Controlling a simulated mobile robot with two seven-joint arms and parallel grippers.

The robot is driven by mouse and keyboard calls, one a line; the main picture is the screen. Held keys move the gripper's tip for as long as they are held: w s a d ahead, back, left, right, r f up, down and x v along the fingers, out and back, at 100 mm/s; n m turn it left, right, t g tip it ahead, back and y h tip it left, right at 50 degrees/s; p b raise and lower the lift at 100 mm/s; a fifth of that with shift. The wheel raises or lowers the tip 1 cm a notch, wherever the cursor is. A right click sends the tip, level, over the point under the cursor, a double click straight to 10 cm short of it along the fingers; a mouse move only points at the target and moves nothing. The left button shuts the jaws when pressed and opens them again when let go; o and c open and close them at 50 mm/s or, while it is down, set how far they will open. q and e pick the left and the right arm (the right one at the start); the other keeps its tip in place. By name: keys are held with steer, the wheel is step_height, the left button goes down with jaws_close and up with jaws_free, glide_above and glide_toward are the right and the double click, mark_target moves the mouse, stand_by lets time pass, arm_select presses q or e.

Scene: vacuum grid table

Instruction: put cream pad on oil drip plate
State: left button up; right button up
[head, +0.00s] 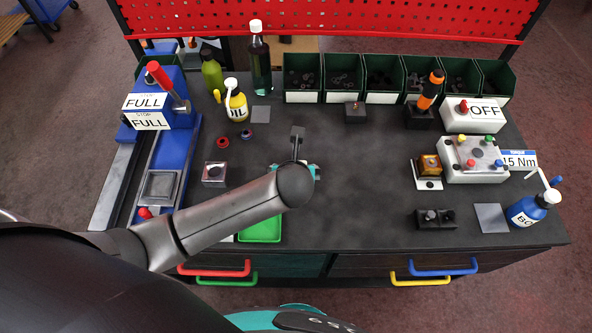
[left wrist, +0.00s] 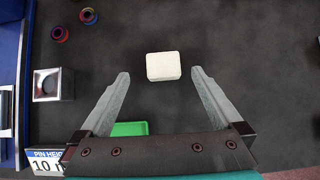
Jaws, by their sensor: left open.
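The cream pad (left wrist: 163,66), a pale block with rounded corners, lies on the dark tabletop in the left wrist view. My left gripper (left wrist: 160,73) is open, with its fingertips on either side of the pad in the picture and bare table showing between. I cannot tell how high the fingers are above it. In the head view my left arm hides the pad. A small grey plate (head: 261,114) lies by the yellow oil bottle (head: 237,104) at the back left; it looks like the oil drip plate and is bare. My right gripper is not in view.
A green tray (head: 260,229) lies at the front edge, and a metal-topped block (head: 214,173) stands left. Red and blue rings (head: 222,140) lie between block and oil bottle. A tall dark bottle (head: 260,60) stands behind the plate. The table's middle right is clear.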

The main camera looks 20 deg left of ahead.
arm_select(q)
steer(key=shift+x, duration=1.1)
steer(key=x, duration=0.1)
steer(key=b+x, duration=0.1)
steer(key=x, duration=0.2)
steer(key=shift+s+d+f+b, duration=0.1)
steer(key=shift+d+f+b, duration=0.1)
steer(key=shift+d+b, duration=0.1)
steer(key=shift+w+a+f, duration=0.15)
steer(key=shift+w+f, duration=0.15)
steer(key=shift+f, duration=0.1)
steer(key=c, duration=1.5)
step_height(320, 180, up, 20)
steer(key=p, duration=0.4)
steer(key=s+a+f+m+b, duration=0.1)
steer(key=b, duration=0.5)
steer(key=s+m+h+b, duration=0.1)
steer(key=b, duration=0.5)
steer(key=s+a+f+m+h+b, duration=0.1)
steer(key=b, duration=0.5)
steer(key=shift+s+a+f, duration=0.3)
steer(key=shift+s+f, duration=0.05)
steer(key=shift+s, duration=0.05)
